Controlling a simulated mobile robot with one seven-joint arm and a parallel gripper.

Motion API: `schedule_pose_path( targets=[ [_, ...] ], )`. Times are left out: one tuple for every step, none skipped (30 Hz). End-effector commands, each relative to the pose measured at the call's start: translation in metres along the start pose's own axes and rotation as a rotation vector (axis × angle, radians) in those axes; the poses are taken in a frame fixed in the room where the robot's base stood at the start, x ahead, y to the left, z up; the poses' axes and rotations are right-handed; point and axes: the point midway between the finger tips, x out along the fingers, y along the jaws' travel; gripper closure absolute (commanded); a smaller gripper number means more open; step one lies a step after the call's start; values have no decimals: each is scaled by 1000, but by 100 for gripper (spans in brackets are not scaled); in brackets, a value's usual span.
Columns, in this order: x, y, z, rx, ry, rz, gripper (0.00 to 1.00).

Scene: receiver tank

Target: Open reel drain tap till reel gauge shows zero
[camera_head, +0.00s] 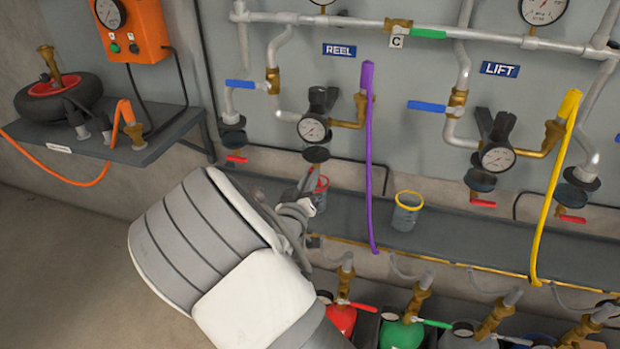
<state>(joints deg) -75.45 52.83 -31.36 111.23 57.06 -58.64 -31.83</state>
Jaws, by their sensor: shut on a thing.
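The REEL sign (339,50) hangs above the reel gauge (312,130), a round white dial. Its needle is too small to read. Below the gauge is the dark body of the reel drain tap (317,154). A red part (321,184), seemingly its handle, shows just under it, partly hidden by my gripper. My gripper (309,197) is shut at this red part, with its fingers pointing up at the tap. The exact contact is hidden behind my white and grey wrist.
A purple hose (368,160) hangs right of the gauge. The LIFT gauge (497,158) and yellow hose (556,180) are farther right. Bottles with brass valves (415,300) stand below.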

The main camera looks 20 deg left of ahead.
Motion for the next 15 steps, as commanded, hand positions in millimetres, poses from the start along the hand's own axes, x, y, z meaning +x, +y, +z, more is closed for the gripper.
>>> schedule_pose_path(
  targets=[
    [0, 0, 0, -4, 0, 0, 100],
    [0, 0, 0, -7, 0, 0, 100],
    [0, 0, 0, -14, -1, 0, 100],
    [0, 0, -1, -21, -1, 0, 100],
    [0, 1, -1, -30, -1, 0, 100],
    [0, 1, -1, -43, -1, 0, 100],
    [0, 1, -1, -55, -1, 0, 100],
    [0, 1, -1, -69, -1, 0, 100],
    [0, 1, -2, -90, -1, -1, 100],
    [0, 1, -2, -107, -1, -1, 100],
    [0, 2, -2, -126, -1, -1, 100],
    [0, 2, -3, -155, -1, -1, 100],
    [0, 2, -3, -178, -1, -1, 100],
    [0, 2, -3, -202, -1, -1, 100],
    [0, 2, -3, -236, -1, -1, 100]
  ],
)
